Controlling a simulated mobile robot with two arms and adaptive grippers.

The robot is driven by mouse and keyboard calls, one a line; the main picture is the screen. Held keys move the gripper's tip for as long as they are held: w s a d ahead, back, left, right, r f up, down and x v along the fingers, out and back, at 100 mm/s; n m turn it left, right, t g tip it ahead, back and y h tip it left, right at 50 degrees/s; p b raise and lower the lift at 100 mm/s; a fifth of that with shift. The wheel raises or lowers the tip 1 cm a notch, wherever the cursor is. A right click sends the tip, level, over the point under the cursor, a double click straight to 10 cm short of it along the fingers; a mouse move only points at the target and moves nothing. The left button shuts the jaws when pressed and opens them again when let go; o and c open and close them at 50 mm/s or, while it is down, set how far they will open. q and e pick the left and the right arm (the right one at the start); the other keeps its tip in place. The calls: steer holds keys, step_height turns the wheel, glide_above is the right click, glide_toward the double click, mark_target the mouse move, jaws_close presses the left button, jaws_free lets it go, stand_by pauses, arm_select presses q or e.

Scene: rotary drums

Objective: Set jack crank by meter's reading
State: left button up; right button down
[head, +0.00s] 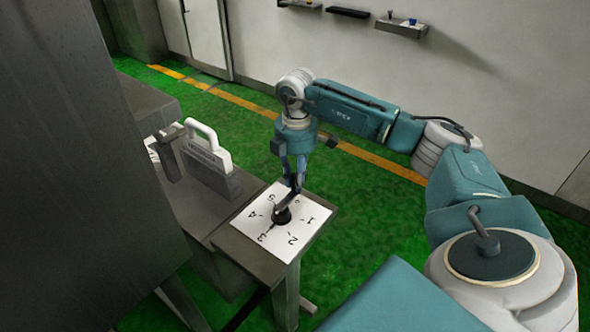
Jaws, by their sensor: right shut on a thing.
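A white dial sheet (312,237) lies on the corner of a grey bench. It is marked with numbers around a small dark crank (283,216) at its middle; 1, 2, 3 and 5 can be made out. My right gripper (290,193) points down from above and is shut on the crank's upper part, which the fingers partly hide. A thin dark mark runs from the hub towards the 3, but I cannot tell if it is a pointer. No meter reading can be made out. My left gripper is not in view.
A grey box with a white handle (203,133) stands on the bench (225,212) left of the dial. A large dark panel (70,200) blocks the left side. Wall shelves (402,27) are far back. Green floor (350,215) is open right of the bench.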

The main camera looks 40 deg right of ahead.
steer(key=shift+s+f, duration=0.15)
steer(key=c, duration=1.5)
jaws_free()
steer(key=shift+c, duration=0.2)
steer(key=shift+r, duration=0.4)
step_height(320, 180, up, 12)
steer(key=shift+f, duration=0.25)
steer(key=shift+s+f, duration=0.1)
